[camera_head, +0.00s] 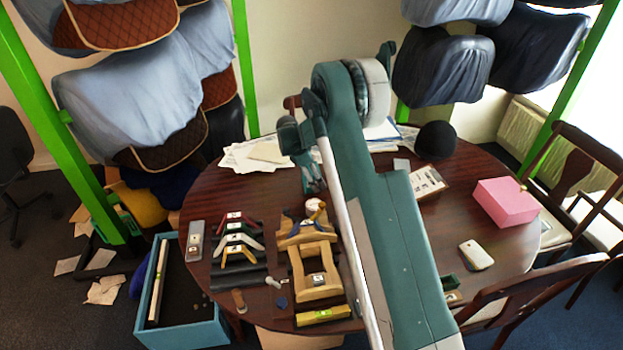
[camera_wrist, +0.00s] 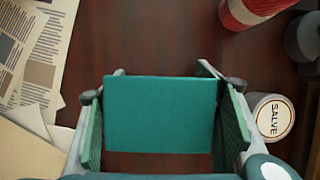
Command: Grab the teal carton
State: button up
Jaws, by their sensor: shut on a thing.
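The teal carton (camera_wrist: 160,114) fills the middle of the wrist view, its flat top facing the camera and its edges roughly square to the picture. My gripper (camera_wrist: 163,98) is shut on it, with one green pad along its left side and one along its right. In the head view my gripper (camera_head: 311,177) hangs over the back middle of the dark oval table (camera_head: 222,185). I cannot make out the carton there, because my arm and gripper cover that area. The frames do not show clearly whether the carton's underside touches the table.
A salve tin (camera_wrist: 273,117) stands close right of my gripper, and a red-and-white striped thing (camera_wrist: 248,10) lies beyond. Papers (camera_wrist: 35,60) lie at left. A wooden saddle frame (camera_head: 313,270), a pink box (camera_head: 505,202) and a black helmet (camera_head: 436,140) are on the table.

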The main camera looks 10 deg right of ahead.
jog(key=shift+r, duration=0.1)
jog(key=shift+c, duration=0.2)
notch_tip(320, 180, up, 10)
jog(key=shift+f+p, duration=0.1)
jog(key=shift+p, duration=0.5)
